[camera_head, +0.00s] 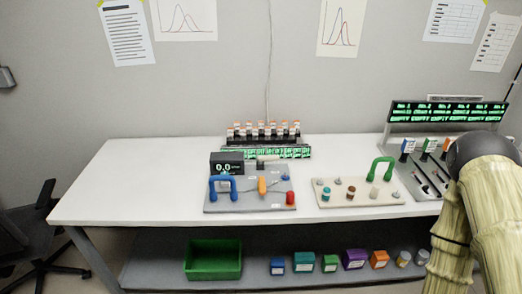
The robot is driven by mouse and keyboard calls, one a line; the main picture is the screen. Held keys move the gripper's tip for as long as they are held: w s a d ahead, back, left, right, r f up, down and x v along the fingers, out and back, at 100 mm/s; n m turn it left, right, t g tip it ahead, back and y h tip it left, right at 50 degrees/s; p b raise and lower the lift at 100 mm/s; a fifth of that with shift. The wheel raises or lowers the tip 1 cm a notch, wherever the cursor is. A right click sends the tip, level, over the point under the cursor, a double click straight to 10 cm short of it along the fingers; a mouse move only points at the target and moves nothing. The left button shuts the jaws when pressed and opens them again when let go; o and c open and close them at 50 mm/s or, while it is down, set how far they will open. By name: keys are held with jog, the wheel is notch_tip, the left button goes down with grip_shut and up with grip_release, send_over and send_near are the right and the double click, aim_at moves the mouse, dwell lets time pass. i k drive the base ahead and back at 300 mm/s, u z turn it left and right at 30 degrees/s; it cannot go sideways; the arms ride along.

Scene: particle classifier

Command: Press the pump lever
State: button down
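A grey board (225,206) on the white table carries a small black display (227,168) reading 0.0. It also has a blue arched handle (222,184), an upright orange-yellow piece (262,187) and a red piece (290,198). Which part is the pump lever cannot be told at this size. At the right, a grey station (431,184) has several slots with blue, orange and green handles. My arm covers its right side. My gripper is not visible in this view.
A beige board (330,200) holds a green arch (381,168) and small jars. A rack of orange-capped vials (265,131) stands behind. The white table (120,190) is bare at left. Below are a green bin (213,260) and several small boxes. A chair (30,230) stands left.

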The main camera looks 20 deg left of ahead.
aim_at(260, 158)
jog(key=u, duration=1.2)
jog(key=i, duration=0.45)
